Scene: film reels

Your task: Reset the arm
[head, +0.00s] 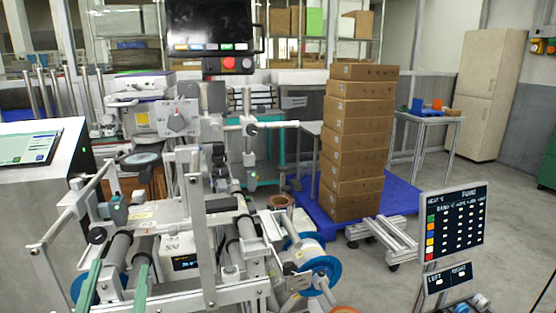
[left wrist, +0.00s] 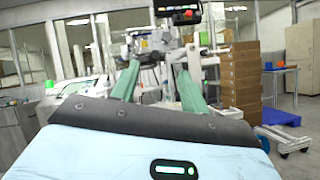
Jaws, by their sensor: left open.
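My left gripper (head: 122,262) shows at the lower left of the head view as two green fingers pointing away from me. They stand apart with nothing between them. The same left gripper (left wrist: 158,72) shows in the left wrist view with its green fingers spread, beyond the pale blue casing of my wrist. In the head view the fingers overlap the near rollers of the film machine (head: 190,205); I cannot tell whether they touch it. My right gripper is in neither view.
A blue reel (head: 322,278) is on the machine's right side. A dark monitor (head: 209,24) stands above it. Stacked cartons (head: 355,140) stand on a blue platform (head: 400,190). A sign board (head: 455,222) stands at the right. Open floor lies between platform and cabinet (head: 487,85).

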